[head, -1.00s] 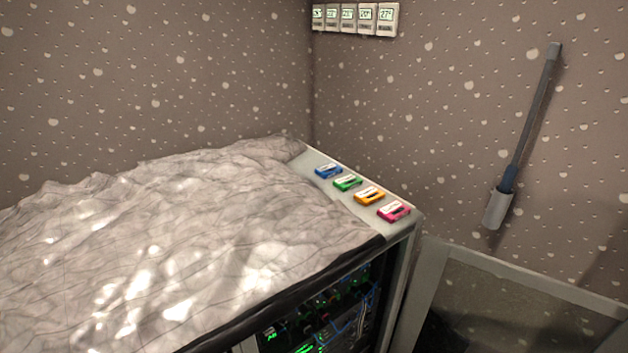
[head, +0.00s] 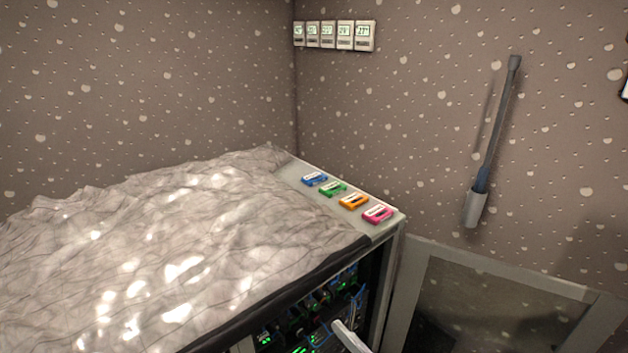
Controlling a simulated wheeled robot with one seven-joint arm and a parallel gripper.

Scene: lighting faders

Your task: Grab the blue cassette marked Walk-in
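The blue cassette (head: 314,179) lies flat on the pale top strip of the cabinet, farthest back in a row of cassettes. It has a white label, too small to read here. The green cassette (head: 333,188) lies just in front of it, then the orange cassette (head: 353,202) and the pink cassette (head: 377,214) nearest the front corner. Nothing covers the blue cassette. My gripper cannot be made out.
A crumpled grey sheet (head: 170,250) covers most of the cabinet top, left of the cassettes. Lit equipment (head: 310,315) fills the open front below. A grey-framed panel (head: 500,290) stands at right. Wall displays (head: 335,35) and a long-handled tool (head: 492,145) are on the wall.

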